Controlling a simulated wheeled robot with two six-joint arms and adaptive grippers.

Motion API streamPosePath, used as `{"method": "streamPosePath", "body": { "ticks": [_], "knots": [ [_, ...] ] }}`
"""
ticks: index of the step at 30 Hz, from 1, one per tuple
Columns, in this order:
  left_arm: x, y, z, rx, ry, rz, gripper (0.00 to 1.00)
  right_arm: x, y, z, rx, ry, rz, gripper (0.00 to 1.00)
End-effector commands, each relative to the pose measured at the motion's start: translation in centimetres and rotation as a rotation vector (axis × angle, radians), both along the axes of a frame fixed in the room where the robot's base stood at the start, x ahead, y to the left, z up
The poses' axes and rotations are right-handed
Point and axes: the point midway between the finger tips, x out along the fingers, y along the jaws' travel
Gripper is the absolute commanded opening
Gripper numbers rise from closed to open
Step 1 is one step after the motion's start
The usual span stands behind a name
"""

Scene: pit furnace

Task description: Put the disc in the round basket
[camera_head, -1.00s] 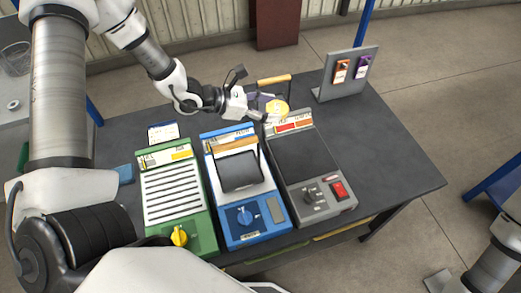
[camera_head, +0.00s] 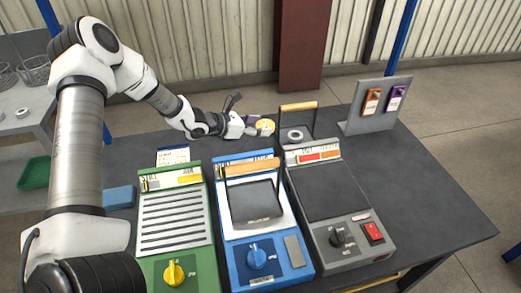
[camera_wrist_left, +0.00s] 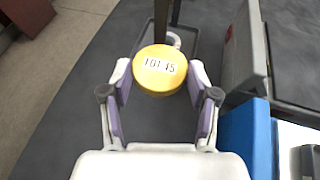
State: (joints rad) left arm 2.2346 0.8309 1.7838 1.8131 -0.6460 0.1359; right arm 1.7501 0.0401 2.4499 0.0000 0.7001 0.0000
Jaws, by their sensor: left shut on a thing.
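My left gripper (camera_head: 258,126) is shut on a round yellow disc (camera_wrist_left: 160,70) with a dark number on its white label. In the wrist view the disc sits between the two purple-padded fingers. The disc also shows in the head view (camera_head: 266,126), above the back of the dark table, beside a handled tray (camera_head: 310,134). A round wire basket (camera_head: 37,72) stands on the grey side table at far left. A second wire basket (camera_head: 5,76) is cut by the frame edge. My right gripper is out of view.
A grey ring (camera_head: 295,135) lies in the handled tray. Green (camera_head: 172,222), blue (camera_head: 262,258) and grey (camera_head: 345,235) devices fill the table's middle. An upright panel (camera_head: 380,105) stands at back right. Another ring (camera_head: 22,112) lies on the side table (camera_head: 25,135).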

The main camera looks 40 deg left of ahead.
Motion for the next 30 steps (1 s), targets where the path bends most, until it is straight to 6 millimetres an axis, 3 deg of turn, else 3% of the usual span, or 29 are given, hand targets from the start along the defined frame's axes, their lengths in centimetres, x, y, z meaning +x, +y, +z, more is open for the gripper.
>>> {"method": "streamPosePath", "body": {
  "ticks": [2, 12, 25, 26, 27, 30],
  "knots": [
    [0.0, 0.0, -2.1, 0.003, 0.003, -0.002, 0.08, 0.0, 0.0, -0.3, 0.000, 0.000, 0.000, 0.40],
    [0.0, 0.0, -7.2, 0.002, 0.001, -0.002, 0.08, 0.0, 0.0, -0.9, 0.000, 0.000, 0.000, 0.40],
    [0.0, 0.0, -8.2, 0.000, -0.003, -0.002, 0.08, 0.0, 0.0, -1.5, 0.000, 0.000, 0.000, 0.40],
    [0.0, 0.0, -8.1, 0.000, -0.001, -0.001, 0.67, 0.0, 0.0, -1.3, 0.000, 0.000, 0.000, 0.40],
    [0.0, 0.0, -8.0, 0.000, -0.001, -0.001, 0.81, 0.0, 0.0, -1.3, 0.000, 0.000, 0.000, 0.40],
    [0.0, 0.0, -8.0, 0.000, -0.001, -0.001, 0.85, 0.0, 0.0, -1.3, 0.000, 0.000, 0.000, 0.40]
  ]
}}
